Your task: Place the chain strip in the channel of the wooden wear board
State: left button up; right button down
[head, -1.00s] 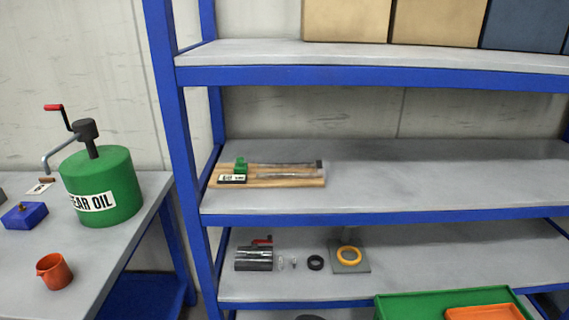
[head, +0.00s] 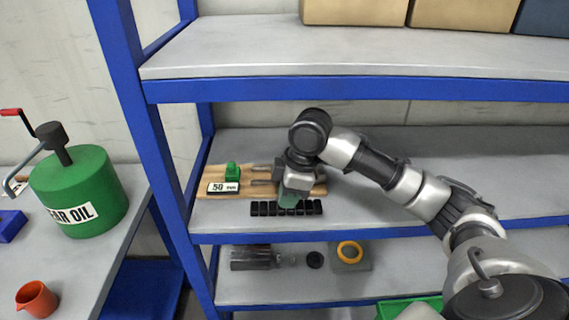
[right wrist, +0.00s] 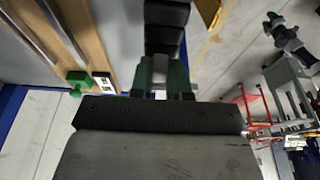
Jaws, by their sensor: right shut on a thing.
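The chain strip (head: 262,209) is a row of several black links, held level in front of the middle shelf's front part. My right gripper (head: 290,200) is shut on it near its middle. In the right wrist view the black links (right wrist: 165,38) stick out beyond my green fingertips (right wrist: 162,78). The wooden wear board (head: 211,172) lies on the middle shelf behind the strip, with a green block and a "50 mm" label at its left end. The wrist view shows the board (right wrist: 92,42) to the left of the strip, apart from it. My right gripper and wrist hide part of the channel. My left gripper is out of view.
A blue shelf post (head: 150,130) stands left of the board, and the upper shelf (head: 350,88) runs above. The middle shelf (head: 490,150) is clear behind my arm. Small parts, including an orange ring (head: 349,252), lie on the shelf below.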

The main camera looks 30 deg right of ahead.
jog(key=w+d+p, duration=0.1)
jog(key=w+d, duration=0.1)
jog(key=w, duration=0.2)
jog(key=w+d+p, duration=0.1)
jog(key=w+d, duration=0.2)
jog(key=w, duration=0.1)
jog(key=w+d+p, duration=0.1)
jog(key=w+d, duration=0.1)
jog(key=w, duration=0.2)
jog(key=shift+w+d+r, duration=0.1)
jog(key=shift+w+d, duration=0.25)
jog(key=shift+w, duration=0.05)
jog(key=shift+w+d, duration=0.25)
jog(key=shift+w, duration=0.15)
jog(key=shift+w+d+f+p, duration=0.15)
jog(key=shift+f+p, duration=0.05)
jog(key=shift+p, duration=0.25)
jog(key=shift+d+p+x, duration=0.25)
jog(key=shift+p+x, duration=0.35)
jog(key=shift+x, duration=0.6)
jog(key=shift+f, duration=0.5)
jog(key=shift+f, duration=0.15)
jog(key=c, duration=1.1)
grip_release()
jog(key=shift+s, duration=0.25)
